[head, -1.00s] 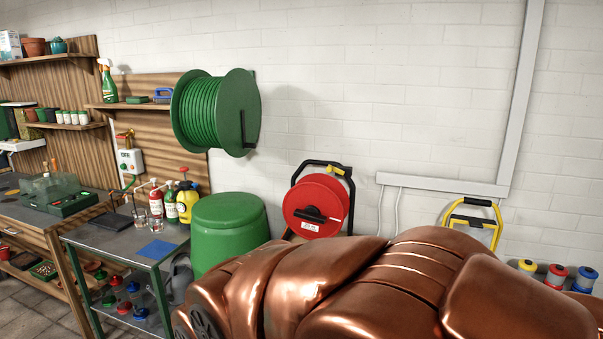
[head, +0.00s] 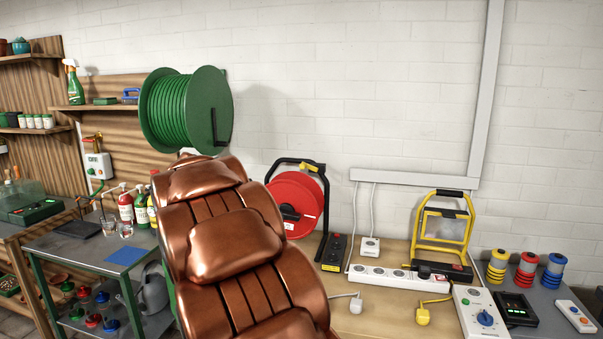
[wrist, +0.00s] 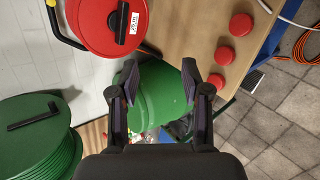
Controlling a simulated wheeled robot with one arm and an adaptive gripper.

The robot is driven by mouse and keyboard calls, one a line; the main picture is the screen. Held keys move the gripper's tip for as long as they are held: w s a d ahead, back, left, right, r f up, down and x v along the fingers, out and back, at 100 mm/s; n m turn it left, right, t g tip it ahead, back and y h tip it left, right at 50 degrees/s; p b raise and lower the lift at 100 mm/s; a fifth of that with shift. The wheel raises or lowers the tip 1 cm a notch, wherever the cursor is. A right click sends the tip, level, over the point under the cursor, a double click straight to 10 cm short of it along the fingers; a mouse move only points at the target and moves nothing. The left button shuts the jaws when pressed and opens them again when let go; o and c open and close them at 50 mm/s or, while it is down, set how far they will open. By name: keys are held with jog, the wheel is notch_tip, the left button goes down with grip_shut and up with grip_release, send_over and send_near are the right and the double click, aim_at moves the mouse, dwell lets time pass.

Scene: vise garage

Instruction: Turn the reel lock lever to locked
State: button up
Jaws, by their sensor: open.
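The red cable reel (head: 297,203) stands on the workbench in a black frame, partly covered by my arm in the head view. A small yellow lever (head: 310,167) sits at the top of this frame; I cannot read its setting. In the wrist view, the red reel (wrist: 98,14) is at the top left with a black bar handle (wrist: 123,22) on its face, and a yellow bit of the lever (wrist: 51,3) shows at the top edge. My gripper (wrist: 160,80) is open and empty, below and right of the reel in that view. The head view does not show it.
A green hose reel (head: 180,110) hangs on the wall at the left. A green drum (wrist: 160,97) lies beyond my fingers. The workbench (head: 385,318) holds a power strip (head: 383,276), a yellow work lamp (head: 443,222) and a control box (head: 482,312). Red caps (wrist: 233,40) line its edge.

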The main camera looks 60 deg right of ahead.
jog(key=w+d+r+n+t+h+b, duration=0.1)
jog(key=w+d+r+n+h, duration=0.2)
jog(key=d, duration=0.6)
jog(key=w+d+r+n+h+b, duration=0.15)
jog(key=w+d, duration=0.25)
jog(key=d, duration=0.5)
jog(key=n+t+h+b, duration=0.2)
jog(key=n+t+h, duration=0.1)
jog(key=n, duration=0.5)
send_near(302, 167)
jog(key=d, duration=0.2)
jog(key=p+x, duration=0.5)
jog(key=p, duration=0.1)
jog(key=shift+w+d+r, duration=0.25)
jog(key=shift+w+r, duration=0.05)
jog(key=shift+w, duration=0.2)
jog(key=p, duration=0.1)
jog(key=d+p, duration=0.1)
jog(key=shift+w+d+p, duration=0.2)
jog(key=shift+w+p, duration=0.05)
jog(key=shift+p, duration=0.05)
jog(key=shift+d+f+p, duration=0.15)
jog(key=shift+d+p, duration=0.15)
jog(key=shift+p, duration=0.15)
jog(key=shift+w, duration=0.1)
jog(key=shift+c, duration=0.4)
grip_shut()
